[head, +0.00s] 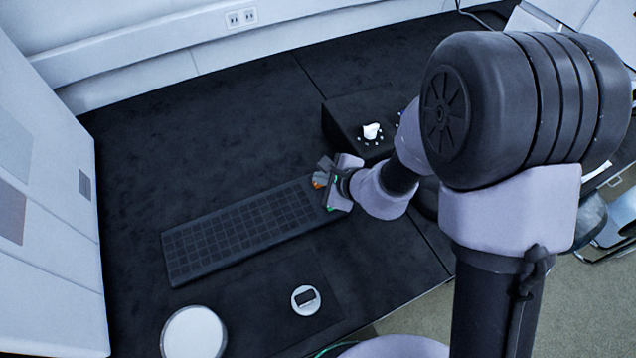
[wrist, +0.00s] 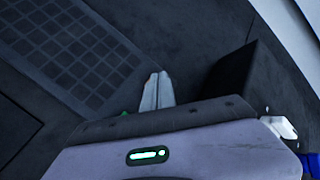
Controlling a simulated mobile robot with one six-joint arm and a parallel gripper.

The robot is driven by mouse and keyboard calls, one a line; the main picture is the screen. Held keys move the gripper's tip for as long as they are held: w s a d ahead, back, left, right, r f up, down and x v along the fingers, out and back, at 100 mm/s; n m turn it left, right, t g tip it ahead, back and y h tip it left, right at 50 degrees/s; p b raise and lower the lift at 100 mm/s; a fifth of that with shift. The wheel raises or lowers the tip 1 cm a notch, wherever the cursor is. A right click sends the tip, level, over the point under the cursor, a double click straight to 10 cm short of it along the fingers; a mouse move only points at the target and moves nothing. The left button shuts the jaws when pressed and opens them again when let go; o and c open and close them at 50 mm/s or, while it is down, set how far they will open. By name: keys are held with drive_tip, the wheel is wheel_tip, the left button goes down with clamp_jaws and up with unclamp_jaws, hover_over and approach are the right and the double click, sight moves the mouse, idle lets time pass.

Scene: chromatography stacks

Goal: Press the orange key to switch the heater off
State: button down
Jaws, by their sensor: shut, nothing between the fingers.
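A small orange patch, which looks like the orange key (head: 318,183), shows in the head view at the right end of a long dark grid panel like a keyboard (head: 245,228). My gripper (head: 324,167) is right at that end and partly covers the orange patch. I cannot tell whether the fingertips touch it. In the wrist view the two pale fingers (wrist: 157,88) are shut together with nothing between them.
A black box (head: 345,113) with a white knob (head: 371,131) stands just behind and right of my gripper. A white disc (head: 194,333) and a small round white piece with a dark rectangle (head: 305,299) lie in front. The dark bench behind the panel is clear.

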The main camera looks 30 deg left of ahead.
sight(321, 186)
idle(0.4)
drive_tip(key=shift+r, duration=0.3)
wheel_tip(321, 186, up, 6)
drive_tip(key=p, duration=0.4)
